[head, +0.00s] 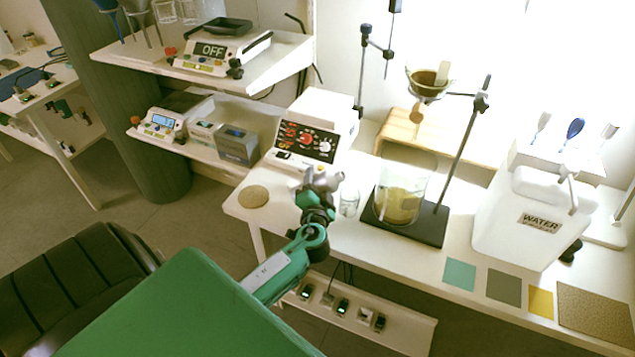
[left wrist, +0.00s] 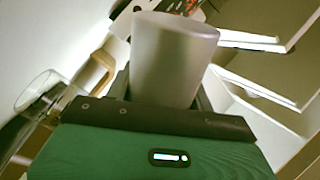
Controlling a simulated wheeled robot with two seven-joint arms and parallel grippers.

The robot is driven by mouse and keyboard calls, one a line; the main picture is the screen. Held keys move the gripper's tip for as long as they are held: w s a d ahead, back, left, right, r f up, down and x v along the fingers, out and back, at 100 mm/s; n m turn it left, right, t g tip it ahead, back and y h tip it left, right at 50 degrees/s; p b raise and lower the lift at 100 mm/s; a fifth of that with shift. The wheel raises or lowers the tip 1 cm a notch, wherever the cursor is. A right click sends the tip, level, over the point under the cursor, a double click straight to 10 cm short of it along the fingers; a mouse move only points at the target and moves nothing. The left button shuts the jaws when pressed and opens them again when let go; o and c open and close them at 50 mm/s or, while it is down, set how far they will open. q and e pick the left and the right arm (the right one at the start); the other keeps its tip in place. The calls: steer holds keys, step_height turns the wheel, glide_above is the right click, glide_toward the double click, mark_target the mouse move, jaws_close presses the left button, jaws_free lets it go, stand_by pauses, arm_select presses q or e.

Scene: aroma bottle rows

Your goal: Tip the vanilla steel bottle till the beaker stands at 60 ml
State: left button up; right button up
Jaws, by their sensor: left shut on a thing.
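My left gripper (head: 319,186) is shut on the steel bottle, a silvery piece (head: 330,179) of which shows at the fingers in the head view. In the left wrist view the bottle is a plain grey cylinder (left wrist: 172,62) between the fingers; no label shows. In the head view the bottle appears tilted to the right, toward a small clear glass beaker (head: 349,201) just beside the gripper. No liquid level or marks can be read on that beaker. A glass rim (left wrist: 38,92) shows at the left of the wrist view. My right gripper is not in view.
A large beaker (head: 400,198) with yellowish liquid stands on a black stand base (head: 430,226), under a funnel (head: 428,84). A control box (head: 309,135) stands behind the gripper. A white water canister (head: 520,220) is at right. A round cork mat (head: 253,196) lies left.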

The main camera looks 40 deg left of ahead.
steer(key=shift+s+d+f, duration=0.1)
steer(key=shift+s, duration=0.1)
arm_select(q)
steer(key=shift+a+f, duration=0.1)
stand_by(0.4)
steer(key=shift+s+a+f+m, duration=0.15)
steer(key=shift+f+m, duration=0.05)
steer(key=shift+m, duration=0.7)
steer(key=shift+r+p, duration=0.1)
steer(key=shift+p, duration=0.3)
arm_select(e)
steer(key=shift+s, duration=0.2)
arm_select(q)
steer(key=shift+m, duration=0.3)
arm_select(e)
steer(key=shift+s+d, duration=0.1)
arm_select(q)
steer(key=shift+r+m, duration=0.1)
steer(key=shift+m, duration=0.2)
steer(key=shift+a+p, duration=0.1)
steer(key=shift+p, duration=0.2)
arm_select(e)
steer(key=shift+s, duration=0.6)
arm_select(q)
steer(key=shift+r, duration=0.1)
